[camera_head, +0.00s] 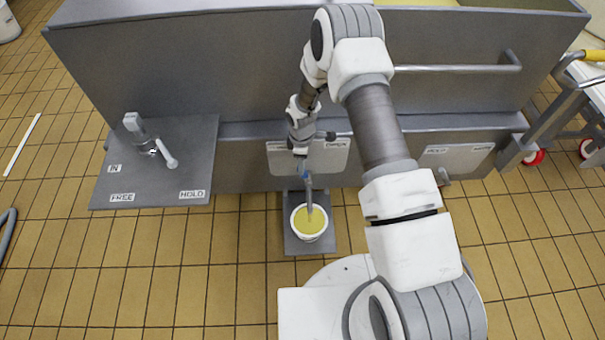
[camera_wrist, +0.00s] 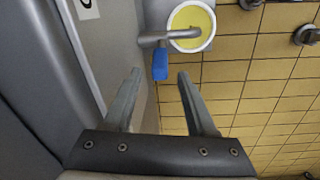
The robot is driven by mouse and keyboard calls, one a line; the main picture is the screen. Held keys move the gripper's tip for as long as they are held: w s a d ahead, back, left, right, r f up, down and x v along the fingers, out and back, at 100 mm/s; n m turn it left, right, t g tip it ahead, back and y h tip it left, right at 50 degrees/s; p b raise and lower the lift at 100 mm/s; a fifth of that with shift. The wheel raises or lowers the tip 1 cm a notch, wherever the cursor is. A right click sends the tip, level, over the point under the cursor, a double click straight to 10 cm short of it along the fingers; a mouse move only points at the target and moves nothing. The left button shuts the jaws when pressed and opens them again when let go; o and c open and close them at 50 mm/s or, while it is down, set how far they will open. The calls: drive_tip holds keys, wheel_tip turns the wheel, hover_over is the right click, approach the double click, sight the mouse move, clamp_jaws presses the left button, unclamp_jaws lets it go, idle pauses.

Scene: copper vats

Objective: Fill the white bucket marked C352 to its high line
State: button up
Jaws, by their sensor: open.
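A white bucket (camera_head: 296,223) stands under a spout (camera_head: 309,198) at the foot of the grey vat. Yellow liquid (camera_head: 314,226) fills much of it. The C352 mark and the high line are not visible. The bucket also shows in the wrist view (camera_wrist: 208,38), with the spout over its rim and a blue valve handle (camera_wrist: 160,64) beside the pipe. My gripper (camera_wrist: 159,72) is open, with the blue handle in view between and just beyond its fingertips. I cannot tell whether they touch it. I cannot tell whether liquid is flowing.
The bucket stands on a small grey platform (camera_head: 293,245). A plate labelled OPEN (camera_head: 335,157) is behind my gripper. At left, a grey panel (camera_head: 130,180) reads IN, FREE and HOLD and carries a metal fitting. A wheeled cart (camera_head: 570,95) stands at right. Tiled floor at left is mostly clear.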

drive_tip(key=f, duration=0.3)
drive_tip(key=f+b, duration=0.1)
drive_tip(key=f, duration=0.2)
drive_tip(key=shift+w+f, duration=0.2)
drive_tip(key=shift+f, duration=0.2)
clamp_jaws()
idle(1.0)
